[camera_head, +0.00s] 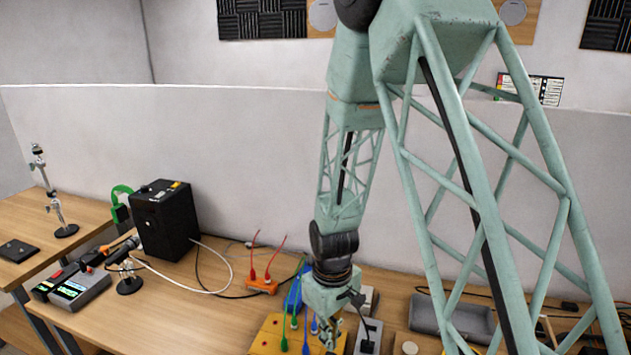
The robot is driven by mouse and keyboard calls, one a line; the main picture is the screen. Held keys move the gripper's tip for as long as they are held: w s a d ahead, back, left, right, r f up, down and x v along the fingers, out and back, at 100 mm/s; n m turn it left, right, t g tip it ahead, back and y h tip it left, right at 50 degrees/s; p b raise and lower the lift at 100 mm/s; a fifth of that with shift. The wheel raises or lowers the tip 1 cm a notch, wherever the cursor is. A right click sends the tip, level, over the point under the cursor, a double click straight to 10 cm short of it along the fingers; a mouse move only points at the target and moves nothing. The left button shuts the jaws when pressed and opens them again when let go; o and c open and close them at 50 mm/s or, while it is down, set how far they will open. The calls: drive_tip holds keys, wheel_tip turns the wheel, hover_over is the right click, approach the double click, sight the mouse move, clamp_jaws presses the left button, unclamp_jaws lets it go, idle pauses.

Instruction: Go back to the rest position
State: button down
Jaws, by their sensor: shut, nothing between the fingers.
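My gripper (331,333) is low in the middle of the picture, at the end of my green lattice arm. Its fingers are small in the picture and look closed, with nothing seen between them. It hangs over the right part of a yellow box (268,340) with blue and green plugs in its top. I cannot tell whether the fingertips touch the box. My arm hides part of the bench behind it.
Left of the box are a black speaker box (165,220), an orange connector block (261,285) with red leads, and a grey device (80,290). A grey tray (455,318) lies to the right, partly behind my arm. Loose cables cross the wooden bench (190,325). A pale partition (240,150) stands behind.

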drive_tip(key=s+d+r+m+t+b, duration=0.1)
drive_tip(key=s+d+r, duration=0.2)
drive_tip(key=r, duration=0.5)
drive_tip(key=s+d+r+m+b, duration=0.1)
drive_tip(key=s+d+r+m, duration=0.15)
drive_tip(key=r, duration=0.55)
drive_tip(key=s+d+r+m+t+b, duration=0.1)
drive_tip(key=s+d+r, duration=0.25)
drive_tip(key=r, duration=0.45)
drive_tip(key=s+d+r+m+b, duration=0.1)
drive_tip(key=s+d+r, duration=0.1)
drive_tip(key=s, duration=0.5)
drive_tip(key=s+d+r+m+t+b, duration=0.1)
drive_tip(key=s+d+r, duration=0.2)
drive_tip(key=s+r, duration=0.2)
drive_tip(key=s+d+r+m+t+b, duration=0.1)
drive_tip(key=s+d+r+m, duration=0.1)
drive_tip(key=s, duration=0.8)
drive_tip(key=shift+d+r, duration=0.35)
drive_tip(key=shift+r, duration=0.5)
